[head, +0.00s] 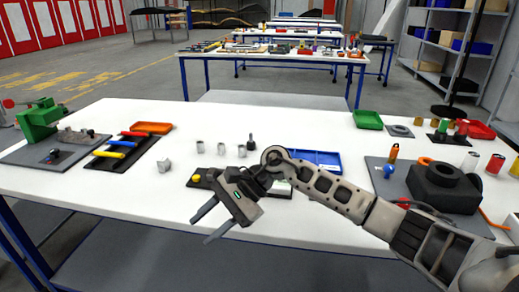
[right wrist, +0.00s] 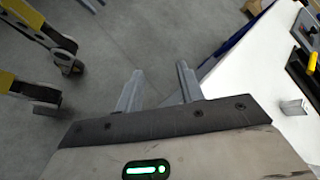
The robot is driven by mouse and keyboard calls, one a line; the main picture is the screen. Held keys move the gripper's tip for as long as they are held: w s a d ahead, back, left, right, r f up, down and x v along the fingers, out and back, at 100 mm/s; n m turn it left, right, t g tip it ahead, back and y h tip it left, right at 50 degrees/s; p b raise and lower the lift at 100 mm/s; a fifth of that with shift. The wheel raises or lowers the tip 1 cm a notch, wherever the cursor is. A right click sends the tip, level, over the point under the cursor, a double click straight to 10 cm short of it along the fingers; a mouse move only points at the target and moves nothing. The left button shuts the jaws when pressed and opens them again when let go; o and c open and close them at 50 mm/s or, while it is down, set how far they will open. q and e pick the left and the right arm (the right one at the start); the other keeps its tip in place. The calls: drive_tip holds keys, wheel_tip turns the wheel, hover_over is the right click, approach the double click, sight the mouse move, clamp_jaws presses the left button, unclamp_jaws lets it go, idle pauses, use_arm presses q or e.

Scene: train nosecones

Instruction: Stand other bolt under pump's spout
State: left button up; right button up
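My right gripper (head: 203,229) reaches in from the right and hangs at the white table's front edge. Its two fingers are apart with nothing between them; the right wrist view (right wrist: 158,88) also shows them open over the floor. A dark upright bolt-like piece (head: 250,143) stands mid-table behind the gripper. Several small grey metal pieces stand near it, one of them (head: 163,165) apart to the left. I cannot tell which is the task's bolt. No pump or spout is clear; a small blue-topped part (head: 388,171) sits on the right-hand grey mat. My left gripper is not in view.
A blue tray (head: 323,154) lies behind my right forearm. A green machine (head: 40,116) stands at left, beside a dark mat with coloured handles (head: 121,153). A black block with a ring (head: 441,188) stands at right. White table surface (head: 95,207) is clear at front left.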

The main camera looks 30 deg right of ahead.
drive_tip(key=s+a+r+m+t+y, duration=0.2)
drive_tip(key=s+a+m+t+y, duration=0.25)
drive_tip(key=a+m+y, duration=0.65)
drive_tip(key=s+d+f+n+t+h, duration=0.2)
drive_tip(key=s+d+f+n+h, duration=0.3)
drive_tip(key=n, duration=0.8)
drive_tip(key=s+d+f+n+t+h, duration=0.3)
drive_tip(key=s+d+f+n+h, duration=0.3)
drive_tip(key=s+f+n+h, duration=0.3)
wheel_tip(320, 180, down, 6)
drive_tip(key=n+h, duration=0.4)
drive_tip(key=h, duration=0.1)
drive_tip(key=shift+s+d, duration=0.25)
drive_tip(key=shift+s, duration=0.1)
drive_tip(key=shift+d, duration=0.1)
